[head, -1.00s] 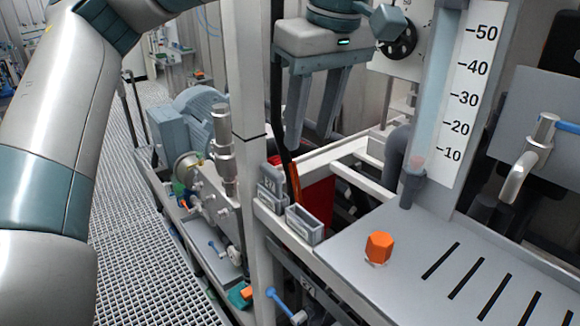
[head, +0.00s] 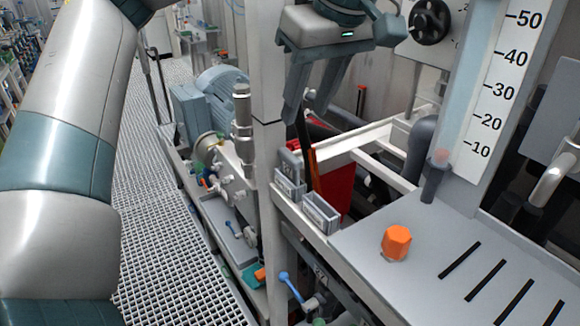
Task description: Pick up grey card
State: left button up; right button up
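The grey card (head: 290,161) stands upright in the left one of two small grey holders (head: 290,188) on the frame's edge; its lower part is hidden by the holder. My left gripper (head: 305,114) hangs above the holders with its two fingers pointing down and well apart. My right gripper is not in view.
An orange hexagonal knob (head: 396,242) stands on the slotted grey panel (head: 365,262). A scaled tube (head: 458,100) rises behind it. White frame bars and a red part (head: 336,185) lie behind the holders. A grating floor is at left.

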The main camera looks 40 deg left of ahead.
pick_arm(q)
jog(key=p, duration=0.2)
send_over(290, 154)
jog(key=s+d, duration=0.2)
notch_tip(290, 154, down, 8)
jog(key=shift+w+r, duration=0.1)
jog(key=shift+r, duration=0.05)
jog(key=shift+w+f, duration=0.1)
jog(key=shift+f, duration=0.35)
jog(key=shift+w+a+f+p, duration=0.35)
jog(key=shift+f+p, duration=0.25)
jog(key=shift+p, duration=0.45)
jog(key=p+x, duration=0.1)
jog(key=x, duration=0.2)
jog(key=shift+w+r+p, duration=0.1)
jog(key=shift+p, duration=0.2)
jog(key=shift+a+f, duration=0.15)
jog(key=shift+f, duration=0.25)
grip_shut()
